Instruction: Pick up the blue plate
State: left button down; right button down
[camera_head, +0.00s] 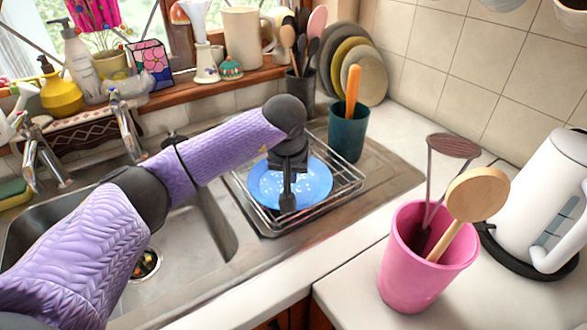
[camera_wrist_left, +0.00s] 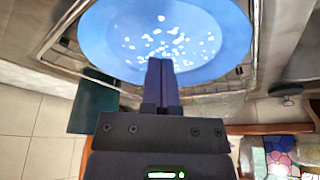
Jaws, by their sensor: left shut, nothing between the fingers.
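The blue plate (camera_head: 312,184) has white specks and lies in the wire dish rack (camera_head: 262,213) on the draining board. In the left wrist view the plate (camera_wrist_left: 110,35) fills the top middle. My left gripper (camera_head: 287,207) is over the plate in the head view, pointing down, and hides part of it. Its fingers (camera_wrist_left: 162,70) are together with nothing between them, in front of the plate's rim in the wrist view. I cannot tell whether the fingertips touch the plate. My right gripper is not in view.
A dark green cup (camera_head: 346,136) with an orange handle in it stands just behind the rack. A pink pot (camera_head: 410,275) with a wooden spoon and a kettle (camera_head: 545,195) stand at the right. The sink (camera_head: 185,260) lies left of the rack.

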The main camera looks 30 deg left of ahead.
pick_arm(q)
jog(key=shift+x, duration=1.25)
jog(key=shift+s+d+f, duration=0.1)
jog(key=shift+s+f, duration=0.15)
jog(key=shift+s, duration=0.05)
jog(key=s, duration=0.1)
jog(key=s+d, duration=0.1)
jog(key=s, duration=0.1)
jog(key=shift+r, duration=0.2)
jog(key=shift+s+d, duration=0.1)
jog(key=shift+s+d+p, duration=0.25)
jog(key=shift+s+p, duration=0.25)
jog(key=shift+s, duration=0.4)
jog(key=shift+s+d, duration=0.1)
jog(key=shift+s, duration=0.25)
jog(key=shift+f, duration=0.2)
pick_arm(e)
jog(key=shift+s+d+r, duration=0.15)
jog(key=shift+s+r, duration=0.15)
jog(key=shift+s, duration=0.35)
